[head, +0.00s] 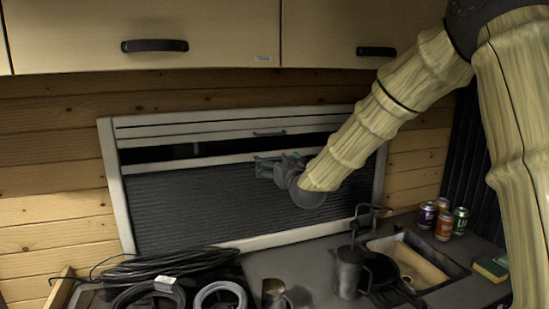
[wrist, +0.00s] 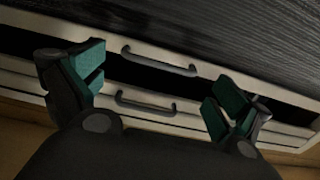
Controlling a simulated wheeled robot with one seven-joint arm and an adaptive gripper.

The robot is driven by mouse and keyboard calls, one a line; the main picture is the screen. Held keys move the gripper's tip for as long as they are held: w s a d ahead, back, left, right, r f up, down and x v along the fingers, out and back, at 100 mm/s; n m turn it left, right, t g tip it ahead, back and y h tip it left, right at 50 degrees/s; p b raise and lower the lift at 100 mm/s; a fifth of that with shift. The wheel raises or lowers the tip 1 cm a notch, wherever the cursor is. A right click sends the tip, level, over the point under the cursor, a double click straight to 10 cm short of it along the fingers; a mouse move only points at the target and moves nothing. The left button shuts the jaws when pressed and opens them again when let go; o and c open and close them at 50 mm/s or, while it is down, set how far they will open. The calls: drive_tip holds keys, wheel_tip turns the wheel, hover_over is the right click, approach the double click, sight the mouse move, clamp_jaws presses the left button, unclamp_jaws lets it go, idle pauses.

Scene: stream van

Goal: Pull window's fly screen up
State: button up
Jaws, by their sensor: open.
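The window (head: 112,170) has a pale frame in the head view. A dark ribbed screen (head: 190,205) covers its lower part, topped by a pale rail (head: 205,161). A dark gap separates this rail from the upper rail (head: 215,133) with its small handle (head: 268,133). In the wrist view the order is flipped: the screen (wrist: 260,40) is at the top, then its rail with a dark handle (wrist: 160,62), then the other rail's handle (wrist: 145,103). My gripper (wrist: 165,70) is open, its fingers either side of the screen rail's handle. In the head view my gripper (head: 278,165) hides that handle.
Cabinets with black handles (head: 155,46) hang above the window. Below are coiled cables (head: 150,275), a jug (head: 349,272), a tap (head: 368,211) and a sink (head: 440,268). Several cans (head: 443,225) and a sponge (head: 491,268) stand at the right.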

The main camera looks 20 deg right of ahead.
drive_tip(key=shift+w+p, duration=0.3)
drive_tip(key=shift+w, duration=0.95)
drive_tip(key=shift+c, duration=0.4)
clamp_jaws()
